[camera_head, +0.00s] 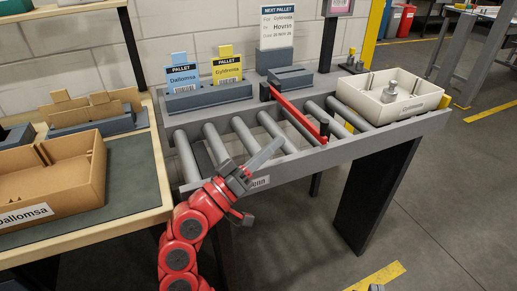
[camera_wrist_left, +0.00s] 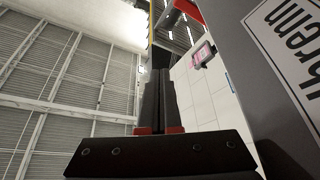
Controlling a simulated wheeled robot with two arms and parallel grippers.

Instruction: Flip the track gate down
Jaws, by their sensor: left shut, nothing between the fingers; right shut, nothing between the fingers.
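The track gate (camera_head: 296,113) is a red bar with dark end pieces. It stands across the roller track (camera_head: 225,150), above the rollers, between the bare left rollers and the crate. My left gripper (camera_head: 271,148) is shut and empty at the near rail of the track, left of the gate and apart from it in the head view. Its closed fingers (camera_wrist_left: 160,85) point upward in the left wrist view, beside the track's labelled side (camera_wrist_left: 285,75). A red piece (camera_wrist_left: 187,8), perhaps the gate, shows at the top there. My right gripper is not clearly in view.
A white crate (camera_head: 350,92) with a grey metal piece inside sits on the track's right end. Pallet cards (camera_head: 183,78) stand in a holder behind the track. A cardboard box (camera_head: 92,195) is on the left table. A small dark tip shows at the bottom edge.

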